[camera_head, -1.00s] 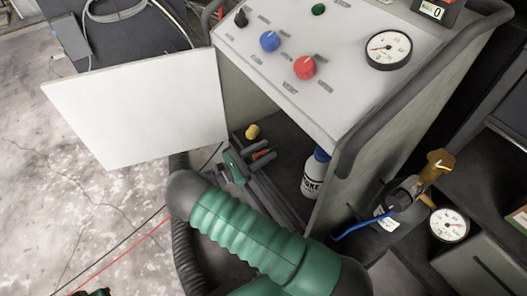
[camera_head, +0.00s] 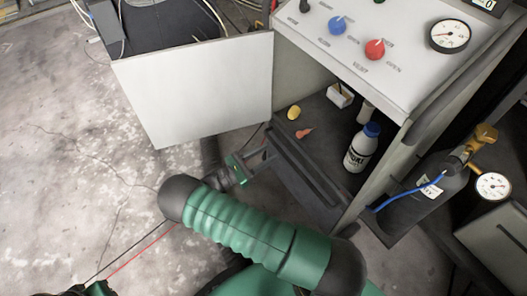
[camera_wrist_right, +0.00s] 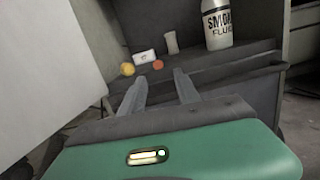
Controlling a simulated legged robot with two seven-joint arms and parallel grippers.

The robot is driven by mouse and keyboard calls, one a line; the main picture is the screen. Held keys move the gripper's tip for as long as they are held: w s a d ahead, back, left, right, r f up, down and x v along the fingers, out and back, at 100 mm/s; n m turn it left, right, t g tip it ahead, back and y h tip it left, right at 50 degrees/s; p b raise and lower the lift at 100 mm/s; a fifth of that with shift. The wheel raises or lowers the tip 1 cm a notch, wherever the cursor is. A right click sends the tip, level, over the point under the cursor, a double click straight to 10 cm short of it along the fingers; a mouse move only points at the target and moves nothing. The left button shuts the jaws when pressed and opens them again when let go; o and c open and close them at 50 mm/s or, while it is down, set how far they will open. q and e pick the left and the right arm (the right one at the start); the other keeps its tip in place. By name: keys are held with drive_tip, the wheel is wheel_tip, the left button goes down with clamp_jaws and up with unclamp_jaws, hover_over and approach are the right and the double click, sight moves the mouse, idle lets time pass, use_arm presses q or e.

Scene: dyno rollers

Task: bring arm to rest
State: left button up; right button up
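My right arm, green and dark grey, crosses the lower middle of the head view. Its gripper (camera_head: 268,158) is just outside the open cart cabinet, at the front edge of its shelf. In the right wrist view the two grey fingers (camera_wrist_right: 160,84) are spread apart with nothing between them. They point toward the shelf, short of the small things on it. A small green and black part at the lower left edge of the head view may belong to my left arm; the left gripper's fingers cannot be made out.
The cabinet shelf (camera_head: 325,145) holds a white bottle with a blue cap (camera_head: 361,148), a yellow object (camera_head: 294,112), an orange object (camera_head: 305,133) and a small white box (camera_head: 340,95). The white door (camera_head: 200,88) stands open at left. A gas cylinder (camera_head: 440,185) stands at right. Concrete floor lies left.

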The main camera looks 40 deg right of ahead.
drive_tip(key=shift+a, duration=0.15)
idle(0.3)
drive_tip(key=s+a+r+m+g+y+p, duration=0.1)
drive_tip(key=s+a+m+y+p, duration=0.2)
drive_tip(key=s+a+m+y, duration=0.75)
drive_tip(key=w+a+r+m+t+y+p, duration=0.2)
drive_tip(key=a+r+m+t+y, duration=0.3)
drive_tip(key=a+r+t+y, duration=0.45)
wheel_tip(320, 180, up, 39)
drive_tip(key=d+g+h+p, duration=0.1)
drive_tip(key=g+p, duration=0.1)
drive_tip(key=p, duration=3.6)
drive_tip(key=shift+d, duration=0.3)
